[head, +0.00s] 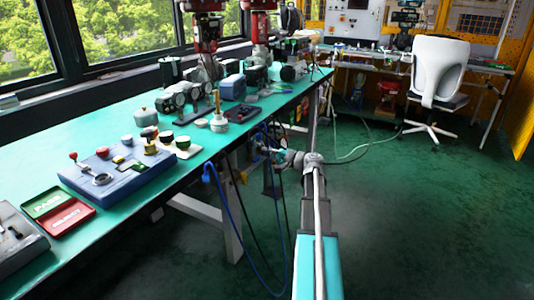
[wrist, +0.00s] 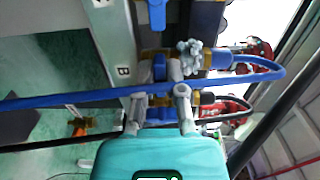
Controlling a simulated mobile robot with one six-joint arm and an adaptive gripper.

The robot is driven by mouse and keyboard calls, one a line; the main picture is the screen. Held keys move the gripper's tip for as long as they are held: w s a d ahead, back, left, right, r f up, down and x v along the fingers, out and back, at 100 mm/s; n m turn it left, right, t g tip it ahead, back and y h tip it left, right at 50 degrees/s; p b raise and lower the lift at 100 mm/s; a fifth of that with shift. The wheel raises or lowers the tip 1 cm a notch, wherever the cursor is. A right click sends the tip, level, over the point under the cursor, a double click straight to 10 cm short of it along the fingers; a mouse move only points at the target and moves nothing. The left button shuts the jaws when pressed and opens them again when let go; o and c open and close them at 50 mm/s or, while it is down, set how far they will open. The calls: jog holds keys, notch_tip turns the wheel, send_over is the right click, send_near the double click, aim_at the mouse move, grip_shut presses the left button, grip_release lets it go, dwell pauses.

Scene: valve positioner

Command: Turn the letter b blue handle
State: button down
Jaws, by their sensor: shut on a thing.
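A blue handle (wrist: 159,68) sits beside a white letter B label (wrist: 123,71) on a grey panel in the wrist view. My gripper (wrist: 160,78) has its two grey fingers on either side of this handle and is shut on it. The fingers hide part of the handle and its valve. Another blue handle (wrist: 157,14) shows at the top of the wrist view, apart from the fingers. In the head view my gripper (head: 268,150) is at the bench's right side, below the top; the held handle is too small to tell there.
The bench (head: 110,140) carries gauges and a blue control box (head: 117,170). A white chair (head: 438,75) stands at the back right; the green floor (head: 420,220) is clear.

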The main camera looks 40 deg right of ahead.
jog(key=c, duration=0.7)
grip_release()
